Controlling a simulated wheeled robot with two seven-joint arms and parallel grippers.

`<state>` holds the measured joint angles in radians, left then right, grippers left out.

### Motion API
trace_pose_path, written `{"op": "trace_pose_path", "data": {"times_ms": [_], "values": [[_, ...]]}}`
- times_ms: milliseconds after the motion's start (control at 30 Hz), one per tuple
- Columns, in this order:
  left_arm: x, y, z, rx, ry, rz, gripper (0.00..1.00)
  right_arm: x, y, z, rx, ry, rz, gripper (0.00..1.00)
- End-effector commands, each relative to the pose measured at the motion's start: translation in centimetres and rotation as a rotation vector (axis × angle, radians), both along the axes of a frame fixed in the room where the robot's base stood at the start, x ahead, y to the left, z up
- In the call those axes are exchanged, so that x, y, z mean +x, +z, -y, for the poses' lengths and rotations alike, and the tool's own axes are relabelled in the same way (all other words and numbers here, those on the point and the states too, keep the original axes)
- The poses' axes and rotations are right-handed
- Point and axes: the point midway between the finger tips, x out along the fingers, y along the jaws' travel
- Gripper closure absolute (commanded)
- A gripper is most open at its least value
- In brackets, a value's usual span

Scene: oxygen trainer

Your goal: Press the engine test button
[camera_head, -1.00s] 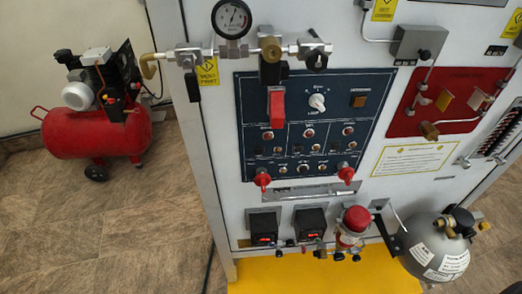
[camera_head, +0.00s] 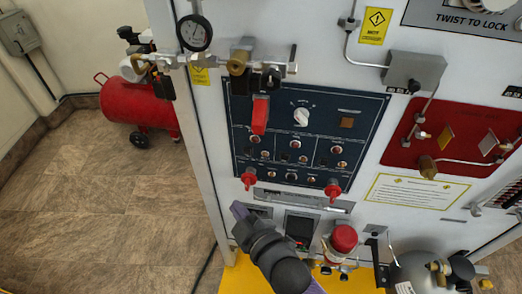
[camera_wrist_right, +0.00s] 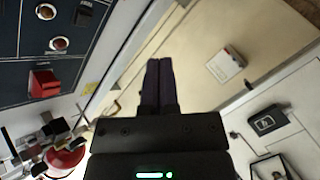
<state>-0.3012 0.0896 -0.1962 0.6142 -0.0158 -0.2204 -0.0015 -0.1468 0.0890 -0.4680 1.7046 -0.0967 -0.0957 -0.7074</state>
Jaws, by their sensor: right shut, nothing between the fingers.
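The dark blue control panel (camera_head: 375,105) is on the front of the white cabinet. It carries a red guarded switch (camera_head: 260,115), a white rotary knob (camera_head: 301,117), an amber square button (camera_head: 347,123) and rows of small round controls. Its labels are too small to read, so I cannot tell which is the engine test button. My right gripper (camera_head: 238,210) is below the panel's lower left, near the red-handled valve. In the right wrist view my right gripper (camera_wrist_right: 158,65) is shut and empty, with part of the panel (camera_wrist_right: 20,85) at the left. My left gripper is not in view.
A pressure gauge (camera_head: 194,33) and brass fittings project above the panel. A red-capped filter (camera_head: 343,238), a small display box (camera_head: 301,230) and a grey tank (camera_head: 410,272) stand out below. A red compressor (camera_head: 150,108) stands at left.

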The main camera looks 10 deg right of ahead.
Motion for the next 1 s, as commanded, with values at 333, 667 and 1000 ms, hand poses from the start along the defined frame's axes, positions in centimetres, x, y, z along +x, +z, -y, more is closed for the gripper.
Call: {"op": "trace_pose_path", "data": {"times_ms": [333, 667, 1000], "values": [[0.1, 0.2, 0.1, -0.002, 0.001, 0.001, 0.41, 0.3, 3.5, -0.8, -0.005, 0.024, 0.106, 1.00], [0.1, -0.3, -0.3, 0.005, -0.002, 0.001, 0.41, 1.2, 3.2, -0.5, -0.006, 0.023, 0.103, 1.00], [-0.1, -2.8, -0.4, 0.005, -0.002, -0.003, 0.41, 6.0, 3.1, 1.0, -0.007, 0.023, 0.104, 1.00]]}}
